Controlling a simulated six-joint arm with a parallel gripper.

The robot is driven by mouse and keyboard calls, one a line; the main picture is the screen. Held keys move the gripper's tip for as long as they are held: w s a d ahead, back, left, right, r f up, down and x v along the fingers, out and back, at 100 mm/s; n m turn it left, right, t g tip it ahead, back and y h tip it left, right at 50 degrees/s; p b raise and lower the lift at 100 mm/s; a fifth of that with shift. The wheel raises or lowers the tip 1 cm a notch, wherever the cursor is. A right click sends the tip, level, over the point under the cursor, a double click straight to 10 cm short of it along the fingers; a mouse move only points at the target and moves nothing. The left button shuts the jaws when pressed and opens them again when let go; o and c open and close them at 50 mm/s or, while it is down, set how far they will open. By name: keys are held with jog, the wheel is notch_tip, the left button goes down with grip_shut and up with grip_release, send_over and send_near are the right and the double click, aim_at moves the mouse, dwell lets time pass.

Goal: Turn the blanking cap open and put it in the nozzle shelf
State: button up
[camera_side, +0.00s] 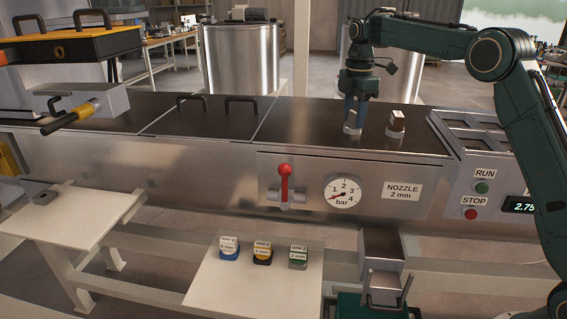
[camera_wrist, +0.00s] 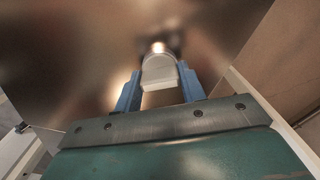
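A pale metal cap (camera_side: 352,130) sits on the dark tank cover under my gripper (camera_side: 354,112). In the wrist view a pale rounded cap (camera_wrist: 159,72) with a flat front lies between the two blue fingers of my gripper (camera_wrist: 159,80). The fingertips stand close along both its sides; whether they press on it I cannot tell. A second upright metal piece (camera_side: 397,122) stands on the cover just to the right, apart from my gripper.
The tank front carries a red-handled valve (camera_side: 285,175), a pressure gauge (camera_side: 343,192) and a "NOZZLE 2 mm" plate (camera_side: 402,191). A compartmented tray (camera_side: 440,122) and a RUN/STOP panel stand right. Black handles (camera_side: 240,100) rise from the cover at left. A small metal chute (camera_side: 383,243) sits right of the shelf.

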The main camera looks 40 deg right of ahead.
jog(key=shift+o, duration=1.3)
grip_shut()
jog(key=shift+n, duration=2.8)
jog(key=shift+n, duration=0.5)
jog(key=n, duration=0.4)
jog(key=o, duration=1.1)
grip_release()
jog(key=shift+n, duration=0.3)
jog(key=shift+r, duration=0.15)
